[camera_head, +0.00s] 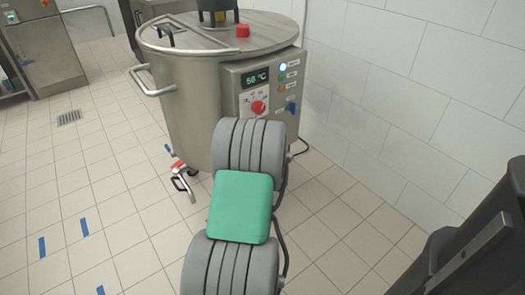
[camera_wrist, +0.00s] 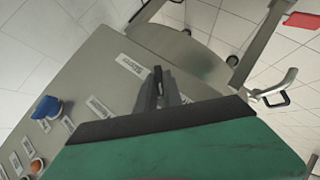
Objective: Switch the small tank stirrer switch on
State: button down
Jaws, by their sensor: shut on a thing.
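The small steel tank (camera_head: 195,100) stands by the wall with a control box (camera_head: 240,82) on its right side. The box has a lit green display, a red rotary knob (camera_head: 258,107) and a blue knob (camera_head: 291,107), which also shows in the wrist view (camera_wrist: 47,107). My gripper (camera_wrist: 159,88) is at the panel face, shut on a small dark switch-like part beside a white label. The part is mostly hidden between the fingers, and its on or off position cannot be told. In the head view my arm hides the fingertips.
Indicator lights (camera_head: 283,67) sit near the box's right edge. A red-handled valve (camera_head: 180,168) projects low at the tank's front, and a bar handle (camera_head: 152,82) sticks out left. Tiled wall is close on the right. The floor at left is open.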

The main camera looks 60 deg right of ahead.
jog(key=m+y, duration=0.1)
jog(key=y, duration=0.1)
jog(key=m+t+y+p, duration=0.1)
jog(key=y, duration=0.1)
jog(key=m+t+y+p, duration=0.1)
jog(key=m+y, duration=0.1)
jog(key=shift+s+d+r+y, duration=0.1)
jog(key=shift+s+d+y, duration=0.2)
jog(key=shift+d, duration=0.1)
dwell(0.4)
jog(key=c, duration=1.5)
grip_release()
jog(key=shift+w, duration=0.1)
jog(key=p+v, duration=0.2)
jog(key=v, duration=0.6)
jog(key=shift+d, duration=0.15)
